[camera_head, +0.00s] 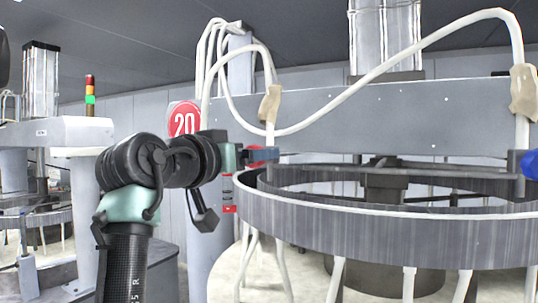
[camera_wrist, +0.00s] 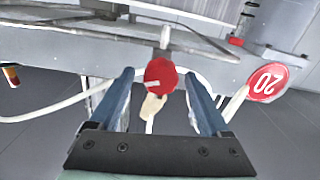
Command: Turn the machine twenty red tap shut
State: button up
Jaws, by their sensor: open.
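The red tap (camera_wrist: 160,76) shows in the wrist view as a round red knob with a small pale mark. It lies between the two blue fingers of my gripper (camera_wrist: 158,82), with a visible gap on each side. My gripper is open. In the head view my gripper (camera_head: 265,154) is at the near left of the ring-shaped machine (camera_head: 380,230), below a white hose; the tap is mostly hidden there by the fingers. The red sign with 20 (camera_head: 184,120) stands left of my gripper, and it also shows in the wrist view (camera_wrist: 267,82).
A white hose with a beige wrap (camera_head: 269,104) hangs just above my gripper. A blue tap (camera_head: 530,164) is at the far right edge. A grey beam (camera_head: 400,115) spans behind the ring. Another machine with a signal light (camera_head: 90,95) stands at the left.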

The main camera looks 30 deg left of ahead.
jog(key=shift+w, duration=0.55)
jog(key=shift+s, duration=0.4)
jog(key=shift+s+a+r, duration=0.1)
jog(key=shift+s+r, duration=0.05)
jog(key=shift+s, duration=0.05)
jog(key=shift+c, duration=1.1)
jog(key=shift+w, duration=0.1)
grip_shut()
